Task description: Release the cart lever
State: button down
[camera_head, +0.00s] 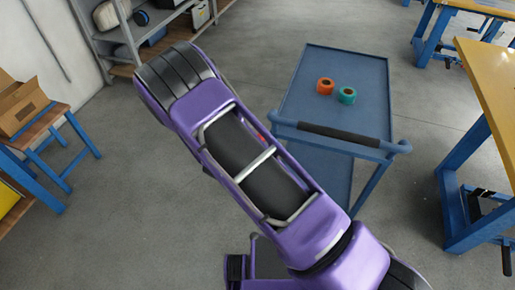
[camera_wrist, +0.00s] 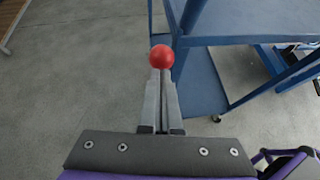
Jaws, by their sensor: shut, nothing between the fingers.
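The blue cart (camera_head: 300,85) stands right of my arm in the head view, its dark-gripped push bar (camera_head: 339,134) toward me. In the wrist view part of the cart (camera_wrist: 203,80) fills the upper right. A round red knob (camera_wrist: 161,57), seemingly the lever's end, shows right at the tips of my gripper (camera_wrist: 160,76). The fingers are together and empty. Whether they touch the knob I cannot tell, and the lever's shaft is hidden. In the head view a bit of red (camera_head: 263,131) shows past my arm's edge, and my gripper is hidden behind the arm.
An orange roll (camera_head: 325,86) and a teal roll (camera_head: 346,95) sit on the cart's top. A yellow-topped workbench (camera_head: 490,80) stands at right. Shelving (camera_head: 125,35) is at upper left, and a cardboard box (camera_head: 20,103) on a stand at left. Grey floor left of the cart is clear.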

jog(key=shift+w+d+r+g+y, duration=0.2)
jog(key=shift+w+r+g, duration=0.25)
jog(key=shift+w, duration=0.35)
jog(key=shift+w+d+r+g+y, duration=0.1)
jog(key=shift+w+d+r+g, duration=0.25)
jog(key=shift+w, duration=0.4)
jog(key=shift+w+d+r+g+y, duration=0.1)
jog(key=shift+w+d+r+g, duration=0.1)
jog(key=shift+w+r+g, duration=0.45)
jog(key=shift+w+f, duration=0.2)
jog(key=shift+f, duration=0.05)
